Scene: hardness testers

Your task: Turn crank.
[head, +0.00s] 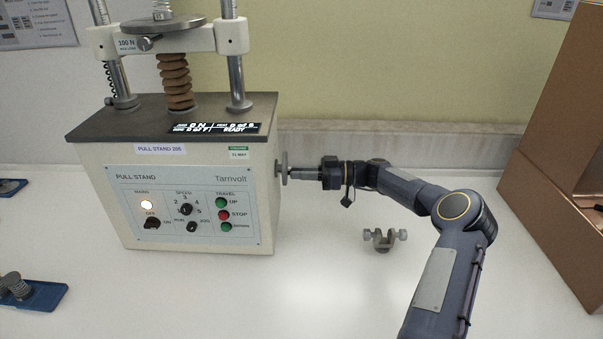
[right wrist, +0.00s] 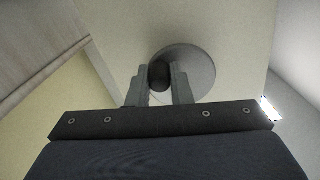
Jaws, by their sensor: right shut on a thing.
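The pull stand (head: 180,180) is a cream tester with a dark top and a front control panel. Its crank (head: 283,168) is a grey disc on the right side wall. In the right wrist view the crank disc (right wrist: 200,70) shows with a dark round knob (right wrist: 160,76) near its left part. My right gripper (head: 297,174) reaches the crank from the right and is shut on the knob. In the right wrist view its fingers (right wrist: 165,85) stand on both sides of the knob. My left gripper is not in view.
A small grey clamp (head: 384,238) stands on the white bench below my right arm. A brown box (head: 560,150) stands at the right edge. A blue tray (head: 40,296) with metal parts lies at the lower left. The front middle of the bench is clear.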

